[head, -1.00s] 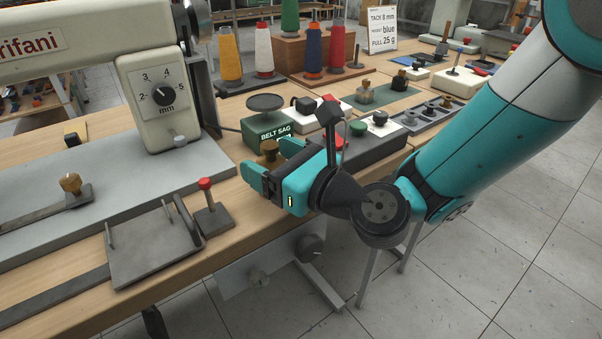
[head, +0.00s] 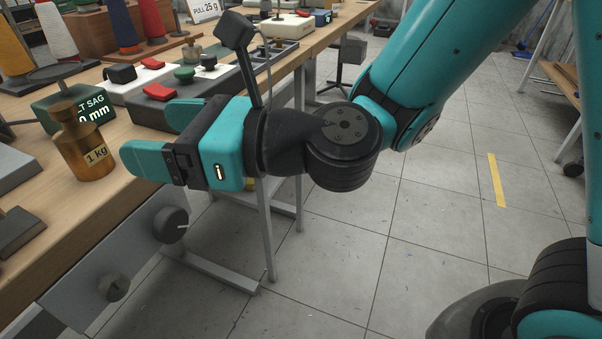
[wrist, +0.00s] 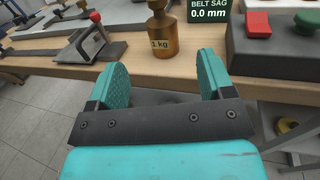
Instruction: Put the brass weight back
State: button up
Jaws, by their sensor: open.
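The brass weight (head: 88,150), marked "1 kg", stands upright on the wooden bench top near its front edge. It also shows in the wrist view (wrist: 163,38), beyond the fingertips and roughly centred between them. My gripper (head: 148,132) is open and empty, its teal fingers spread at the bench edge to the right of the weight in the head view. The fingers (wrist: 162,68) appear clear of the weight. The green belt sag gauge (head: 60,108) is just behind the weight, with a round dark pan (head: 52,73) on top. Its display in the wrist view reads 0.0 mm.
A control box (head: 150,110) with red and green buttons sits right behind my fingers. Thread cones (head: 113,25) stand farther back. A grey panel (head: 130,255) with a dark knob (head: 171,224) hangs below the bench edge.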

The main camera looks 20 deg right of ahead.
jog(key=s+d+f+n+g+h, duration=0.2)
jog(key=d+n, duration=0.4)
jog(key=n, duration=0.4)
jog(key=s+d+f+n+g+h, duration=0.2)
jog(key=d+n+h, duration=0.4)
jog(key=n, duration=0.4)
jog(key=s+d+f+n+g+h, duration=0.2)
jog(key=s+d+n, duration=0.4)
jog(key=n, duration=0.4)
jog(key=shift+d+f+g+h, duration=0.15)
jog(key=shift+f+g+h, duration=0.1)
jog(key=shift+g+h, duration=0.7)
